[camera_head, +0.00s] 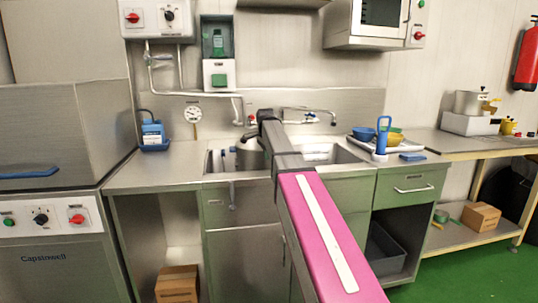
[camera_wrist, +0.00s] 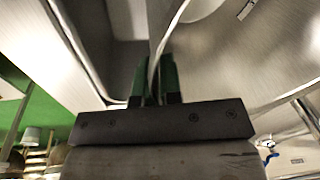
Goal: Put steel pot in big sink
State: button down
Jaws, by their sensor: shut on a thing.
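The steel pot (camera_head: 249,155) shows in the head view at the left basin of the sink (camera_head: 211,171), partly hidden behind my arm. Its lower part is hidden, so I cannot tell whether it touches the basin floor. In the wrist view my gripper (camera_wrist: 157,88) has its green fingers closed on a thin steel wall, which appears to be the pot's (camera_wrist: 225,65). The brushed metal spreads to the right of the fingers. My arm hides the gripper in the head view. A second basin (camera_head: 335,153) lies right of my arm.
Taps (camera_head: 310,115) stand behind the sink. A white tray (camera_head: 402,146) with bowls and a blue utensil (camera_head: 382,136) sits right of it. A blue container (camera_head: 153,133) stands on the left counter, beside free counter space (camera_head: 175,168).

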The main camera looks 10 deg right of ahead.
dwell(0.3)
jog(key=c, duration=1.3)
grip_release()
jog(key=shift+f, duration=0.1)
jog(key=r, duration=0.4)
jog(key=s+r, duration=0.1)
jog(key=r, duration=0.3)
jog(key=s+r, duration=0.1)
jog(key=r, duration=0.3)
jog(key=shift+a+r, duration=0.1)
jog(key=shift+a, duration=0.3)
